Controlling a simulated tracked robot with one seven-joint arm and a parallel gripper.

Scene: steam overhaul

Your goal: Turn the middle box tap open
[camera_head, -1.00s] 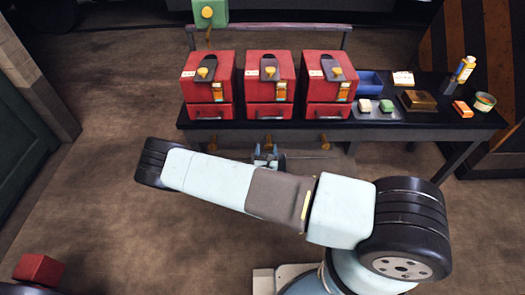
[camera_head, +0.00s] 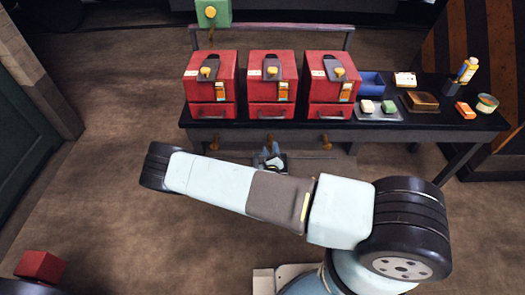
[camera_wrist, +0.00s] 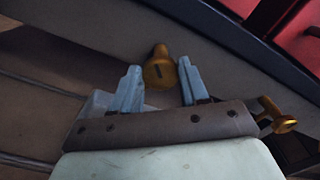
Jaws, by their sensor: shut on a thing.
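The middle box tap (camera_wrist: 158,72) is a brass knob with a dark slot, between the two pale blue fingers of my gripper (camera_wrist: 159,66) in the wrist view. The fingers are shut on it; exact contact is hard to see. The head view shows my gripper (camera_head: 270,152), tilted, under the table edge below the middle red box (camera_head: 271,90). The tap's top (camera_head: 269,139) shows just above the fingers there.
Red boxes stand left (camera_head: 211,88) and right (camera_head: 332,88) on the dark table (camera_head: 425,122). Brass taps flank my gripper at left (camera_head: 214,143) and right (camera_head: 327,144). The floor before the table is open.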

